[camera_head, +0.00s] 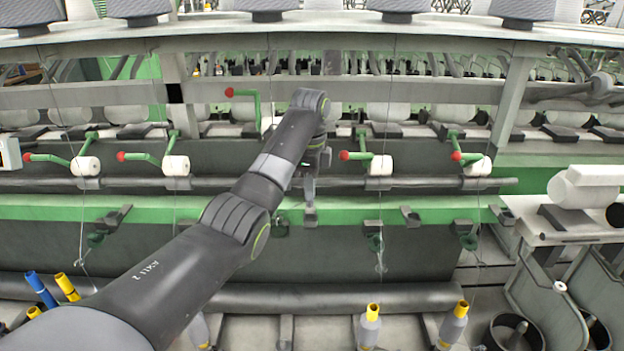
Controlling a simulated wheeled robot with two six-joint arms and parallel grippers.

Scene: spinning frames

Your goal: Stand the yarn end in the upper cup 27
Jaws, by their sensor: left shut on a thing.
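My left arm reaches in from the lower left across the machine. Its gripper (311,205) is at the green rail, pointing down, in front of the middle spinning position. It is shut on the yarn end, which is too thin to make out at the jaws. Small dark green fittings (375,236) hang below the rail; one (281,226) is just left of the gripper. I cannot read any number, so I cannot tell which is upper cup 27. My right gripper is not in view.
A green lever with a red knob (229,92) stands raised behind my arm. Other levers (357,155) are lowered beside white bobbins (380,166). Bobbins with yellow tops (373,312) stand below. A blue tube (41,289) is at lower left. A grey-white shelf unit (560,238) stands at right.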

